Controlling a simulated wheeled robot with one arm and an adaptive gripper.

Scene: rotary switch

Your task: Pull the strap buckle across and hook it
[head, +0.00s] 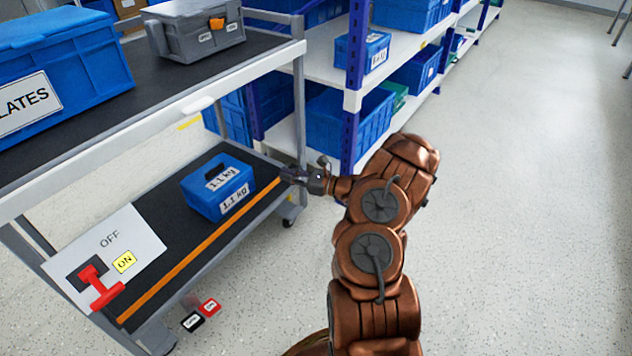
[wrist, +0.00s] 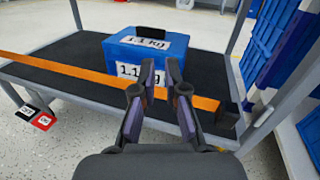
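An orange strap (head: 200,249) runs taut along the front edge of the cart's lower shelf, from the front left corner to near the right post. It also crosses the wrist view (wrist: 65,69), passing behind my fingers. A small dark block (wrist: 229,122) sits at its right end; I cannot tell whether this is the buckle or a fixed mount. No hook can be made out. My gripper (head: 288,174) is by the strap's right end. In the wrist view my gripper (wrist: 161,68) has its fingers apart, with the box and strap visible between them.
A blue 1.1 kg box (head: 217,187) stands on the lower shelf (head: 165,240) behind the strap. A red switch handle (head: 100,287) on a white OFF/ON panel (head: 125,237) is at left. The right cart post (head: 299,110) and blue racking (head: 352,120) are close to my gripper.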

